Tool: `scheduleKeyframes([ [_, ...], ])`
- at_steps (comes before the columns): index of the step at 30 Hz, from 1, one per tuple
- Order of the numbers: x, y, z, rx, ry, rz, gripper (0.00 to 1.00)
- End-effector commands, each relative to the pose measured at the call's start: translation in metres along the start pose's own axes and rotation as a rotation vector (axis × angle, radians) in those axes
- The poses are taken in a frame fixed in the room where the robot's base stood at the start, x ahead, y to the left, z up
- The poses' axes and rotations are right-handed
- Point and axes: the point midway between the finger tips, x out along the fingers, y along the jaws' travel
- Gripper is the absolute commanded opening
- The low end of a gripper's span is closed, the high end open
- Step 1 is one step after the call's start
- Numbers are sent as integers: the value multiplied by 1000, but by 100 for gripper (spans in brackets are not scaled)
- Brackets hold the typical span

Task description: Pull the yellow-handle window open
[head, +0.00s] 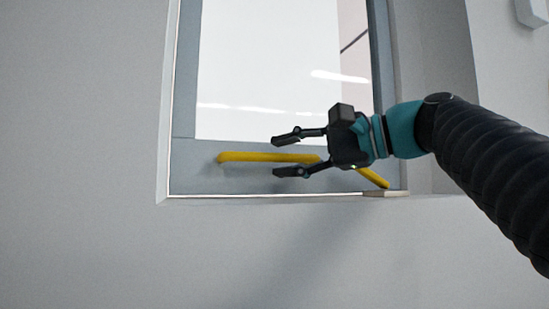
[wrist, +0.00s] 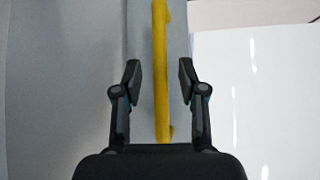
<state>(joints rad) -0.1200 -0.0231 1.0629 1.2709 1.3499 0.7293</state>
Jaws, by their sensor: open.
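The window (head: 183,152) has a grey frame around a bright pane and is set in a recess of the wall. A yellow handle (head: 245,157) runs along the lower rail of the frame. A slanted yellow piece (head: 373,177) shows to the right, behind my gripper. My gripper (head: 282,156) is open in front of the handle, its fingers pointing left, and it hides part of the bar. In the wrist view the handle (wrist: 161,70) passes between the two spread fingers (wrist: 158,84). Neither finger visibly touches it. I cannot tell the depth gap.
The bright window pane (head: 265,70) lies above the handle. A pale wall (head: 80,150) surrounds the recess, with the sill edge (head: 250,196) just below the frame. A small light block (head: 385,194) sits at the lower right corner. The space left of my gripper is clear.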

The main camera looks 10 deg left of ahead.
Motion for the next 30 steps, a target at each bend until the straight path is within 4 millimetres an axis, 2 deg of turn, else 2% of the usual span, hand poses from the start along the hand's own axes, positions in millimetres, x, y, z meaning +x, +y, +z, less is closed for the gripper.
scheduleKeyframes([
  [6,22,0,0,0,-2,0,41],
  [17,26,0,0,-1,1,0,41],
  [18,26,0,0,-1,1,0,39],
  [23,26,0,0,-1,1,0,0],
  [30,26,0,0,-1,1,0,0],
])
